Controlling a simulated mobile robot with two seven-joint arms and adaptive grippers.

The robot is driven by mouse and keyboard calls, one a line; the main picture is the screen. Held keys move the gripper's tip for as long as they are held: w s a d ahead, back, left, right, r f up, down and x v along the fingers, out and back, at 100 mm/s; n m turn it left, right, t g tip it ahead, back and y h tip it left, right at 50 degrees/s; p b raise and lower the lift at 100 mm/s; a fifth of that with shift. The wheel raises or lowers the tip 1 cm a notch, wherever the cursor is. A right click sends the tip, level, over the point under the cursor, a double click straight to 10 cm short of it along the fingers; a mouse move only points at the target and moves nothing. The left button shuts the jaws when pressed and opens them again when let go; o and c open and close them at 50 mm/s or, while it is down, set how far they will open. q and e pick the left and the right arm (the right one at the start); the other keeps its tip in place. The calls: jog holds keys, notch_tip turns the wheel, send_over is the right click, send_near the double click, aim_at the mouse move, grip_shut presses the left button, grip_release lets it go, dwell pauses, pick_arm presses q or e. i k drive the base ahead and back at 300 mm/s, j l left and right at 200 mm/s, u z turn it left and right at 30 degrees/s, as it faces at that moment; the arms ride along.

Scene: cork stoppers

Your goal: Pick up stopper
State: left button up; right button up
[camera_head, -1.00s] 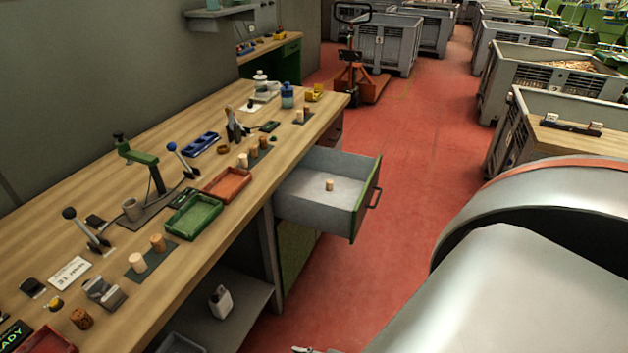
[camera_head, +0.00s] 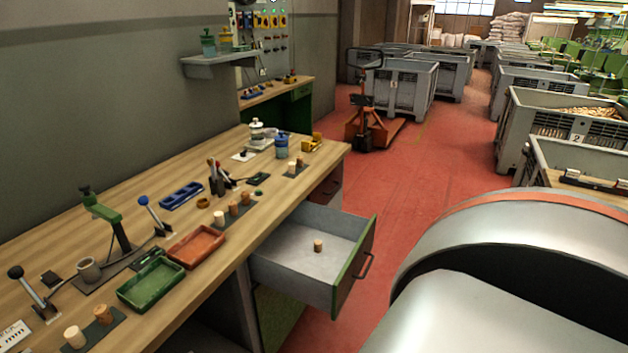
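Cork stoppers stand in several places. One light-brown stopper (camera_head: 318,246) stands upright inside the open drawer (camera_head: 282,276) of the workbench. A pale stopper (camera_head: 75,337) and a browner stopper (camera_head: 103,314) stand on a dark mat at the near end of the bench. A row of stoppers (camera_head: 233,208) stands on another mat mid-bench, and a pair (camera_head: 292,168) stands near the far end. Neither of my grippers shows now, so their state is hidden. Large silver parts of my own arm fill the lower right.
The wooden bench (camera_head: 130,205) carries a green tray (camera_head: 151,284), a red tray (camera_head: 195,247), a blue tray (camera_head: 181,195) and a green lever press (camera_head: 105,215). The drawer juts out over the red floor (camera_head: 412,180). Grey bins (camera_head: 402,85) and an orange pallet truck (camera_head: 365,130) stand behind.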

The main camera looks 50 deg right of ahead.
aim_at(317, 243)
jog(key=l+u, duration=0.1)
jog(key=l, duration=0.4)
jog(key=k+l+u, duration=0.15)
jog(key=l, duration=0.3)
jog(key=k+l, duration=0.1)
jog(key=l, duration=0.85)
jog(key=k+l, duration=0.15)
jog(key=l, duration=0.3)
jog(key=k+l+u, duration=0.1)
jog(key=l, duration=0.4)
